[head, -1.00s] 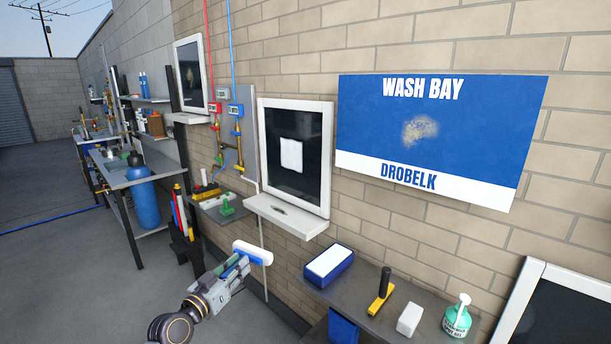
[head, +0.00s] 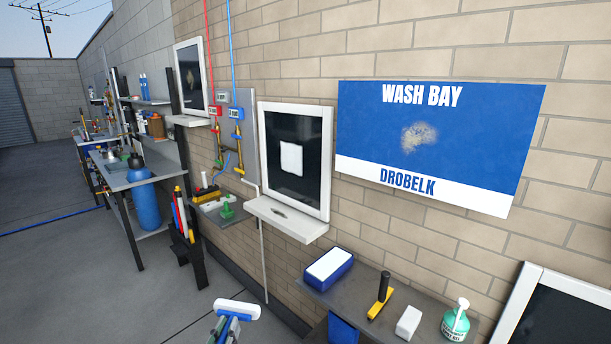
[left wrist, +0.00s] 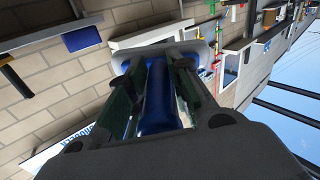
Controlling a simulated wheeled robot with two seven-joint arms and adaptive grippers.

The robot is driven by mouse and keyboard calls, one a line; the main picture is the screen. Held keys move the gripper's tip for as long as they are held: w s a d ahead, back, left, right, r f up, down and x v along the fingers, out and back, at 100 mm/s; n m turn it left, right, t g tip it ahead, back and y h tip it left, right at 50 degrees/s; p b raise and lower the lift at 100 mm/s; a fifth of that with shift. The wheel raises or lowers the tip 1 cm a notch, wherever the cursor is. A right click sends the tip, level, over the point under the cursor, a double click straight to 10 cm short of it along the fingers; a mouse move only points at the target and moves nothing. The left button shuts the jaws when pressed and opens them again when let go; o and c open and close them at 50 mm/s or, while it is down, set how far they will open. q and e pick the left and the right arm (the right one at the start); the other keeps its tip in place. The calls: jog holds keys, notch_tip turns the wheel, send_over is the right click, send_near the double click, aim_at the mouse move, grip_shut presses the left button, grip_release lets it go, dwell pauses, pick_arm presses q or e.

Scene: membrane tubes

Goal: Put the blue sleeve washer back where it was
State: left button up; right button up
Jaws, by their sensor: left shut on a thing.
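The blue sleeve washer has a white sleeve (head: 237,308) across its head and a blue handle, low in the middle of the head view. My left gripper (head: 225,328) is shut on the handle at the bottom edge of that view. In the left wrist view the blue handle (left wrist: 158,100) lies between the two fingers, with the pale sleeve beyond the fingertips. The washer is held in the air, apart from the shelves. My right gripper is in neither view.
A grey shelf (head: 300,287) at the right bears a blue box (head: 338,259) with a white pad, a yellow tool (head: 380,297), a white block (head: 408,322) and a green bottle (head: 455,320). A framed dark window (head: 296,158) has a white sill (head: 290,222). Open floor lies left.

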pick_arm(q)
jog(key=shift+n+y, duration=0.6)
jog(key=shift+y, duration=0.3)
jog(key=s+f, duration=0.1)
jog(key=s, duration=0.2)
jog(key=s+a+f, duration=0.1)
jog(key=shift+s+f, duration=0.3)
jog(key=shift+s, duration=0.1)
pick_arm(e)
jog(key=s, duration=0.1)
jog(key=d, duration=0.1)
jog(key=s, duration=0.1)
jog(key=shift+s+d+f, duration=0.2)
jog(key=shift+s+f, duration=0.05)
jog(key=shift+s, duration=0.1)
pick_arm(q)
jog(key=shift+d+f, duration=0.1)
